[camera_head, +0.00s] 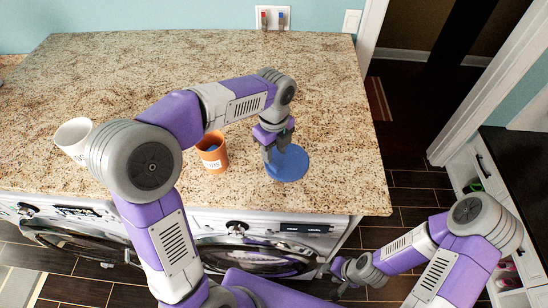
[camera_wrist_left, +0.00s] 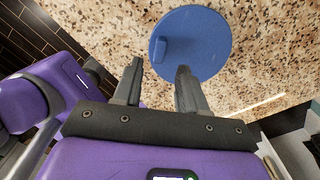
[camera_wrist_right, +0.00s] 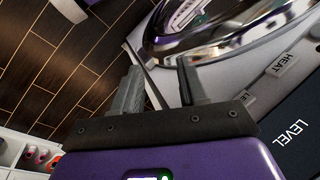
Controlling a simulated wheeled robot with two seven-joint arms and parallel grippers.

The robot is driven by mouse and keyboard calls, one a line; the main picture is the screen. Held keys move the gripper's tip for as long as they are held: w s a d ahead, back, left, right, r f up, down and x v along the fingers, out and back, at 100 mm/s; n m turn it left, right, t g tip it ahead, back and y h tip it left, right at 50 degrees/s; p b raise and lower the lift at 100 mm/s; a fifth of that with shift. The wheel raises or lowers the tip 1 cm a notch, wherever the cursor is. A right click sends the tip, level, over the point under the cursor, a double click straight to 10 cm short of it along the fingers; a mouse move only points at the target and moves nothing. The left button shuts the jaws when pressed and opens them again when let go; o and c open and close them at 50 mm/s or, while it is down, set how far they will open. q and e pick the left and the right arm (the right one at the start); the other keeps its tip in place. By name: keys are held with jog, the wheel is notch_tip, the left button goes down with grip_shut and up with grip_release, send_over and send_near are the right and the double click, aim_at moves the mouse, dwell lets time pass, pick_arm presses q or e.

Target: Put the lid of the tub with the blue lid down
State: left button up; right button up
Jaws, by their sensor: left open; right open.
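A round blue lid (camera_head: 290,164) with a small raised grip appears to lie flat on the granite counter near its front edge. My left gripper (camera_head: 276,152) is open over the lid's left part. In the left wrist view the lid (camera_wrist_left: 205,45) is just beyond the open, empty fingertips (camera_wrist_left: 160,70), with its grip at the lid's left side. An orange tub (camera_head: 213,160) with a label stands upright left of the lid, with something blue inside. My right gripper (camera_head: 338,276) is low in front of the counter; its open, empty fingers (camera_wrist_right: 160,68) show in the right wrist view.
A white tub (camera_head: 73,135) stands on the counter at the left, partly behind my left arm. The counter (camera_head: 150,60) is clear behind. Front-loading washers (camera_head: 255,258) stand under it. Dark tiled floor and a shelf unit (camera_head: 463,180) lie to the right.

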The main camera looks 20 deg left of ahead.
pick_arm(q)
notch_tip(320, 180, up, 6)
jog(key=shift+r, duration=0.25)
dwell(0.5)
